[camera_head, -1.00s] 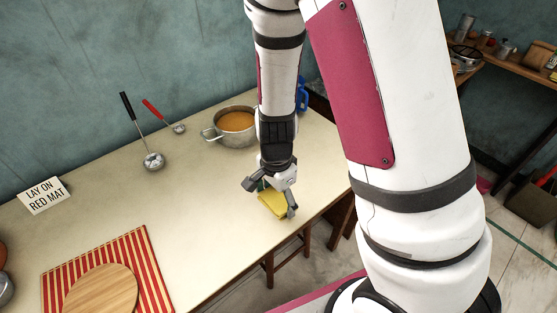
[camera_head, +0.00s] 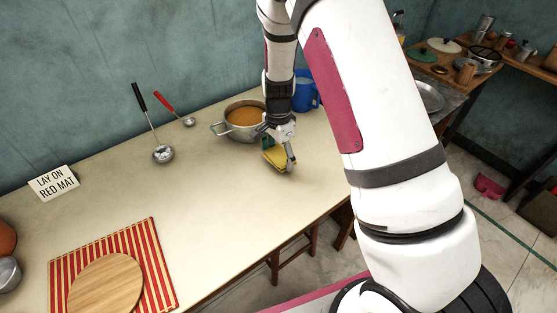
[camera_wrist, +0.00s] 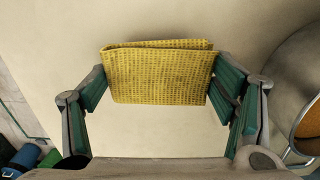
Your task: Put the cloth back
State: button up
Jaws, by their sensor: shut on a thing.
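A folded yellow cloth (camera_head: 276,157) is held in my gripper (camera_head: 279,147) near the right part of the table, just in front of the soup pot. In the wrist view the cloth (camera_wrist: 158,75) lies between the two green-padded fingers of my gripper (camera_wrist: 160,85), which touch its left and right ends. The cloth looks a little above the table top (camera_head: 200,220). I cannot tell the exact height.
A pot of orange soup (camera_head: 245,117) stands close behind my gripper, with a blue jug (camera_head: 304,92) to its right. Two ladles (camera_head: 163,154) lie further left. A round board (camera_head: 105,285) lies on a red-striped mat (camera_head: 150,240); a sign (camera_head: 54,182) reads "LAY ON RED MAT". The table's middle is clear.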

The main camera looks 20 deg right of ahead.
aim_at(278, 161)
jog(key=shift+f, duration=1.35)
jog(key=shift+f, duration=0.1)
jog(key=o, duration=1.4)
jog(key=shift+o, duration=0.2)
